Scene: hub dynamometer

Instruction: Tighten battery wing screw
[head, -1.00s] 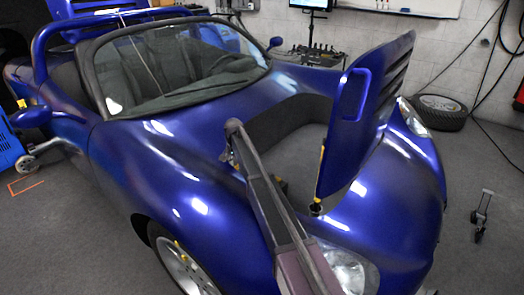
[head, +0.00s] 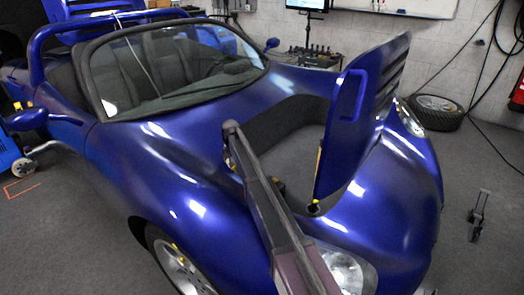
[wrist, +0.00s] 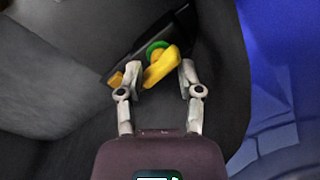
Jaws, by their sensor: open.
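In the wrist view, a yellow wing screw (wrist: 161,68) with a green ring (wrist: 157,47) behind it sits on a dark bracket (wrist: 177,32) inside the car's dark compartment. My gripper (wrist: 160,76) is open, with one finger on each side of the yellow wing. The wing is tilted and lies between the fingertips. I cannot tell whether either finger touches it. In the head view, my arm reaches over the blue car's front compartment, and the gripper and screw are hidden there.
The blue car (head: 190,170) has its front hood flap (head: 352,130) standing raised to the right of my arm. Compartment walls (wrist: 45,80) close in around the gripper. A loose wheel (head: 436,112) lies by the back wall. Floor at the right is mostly clear.

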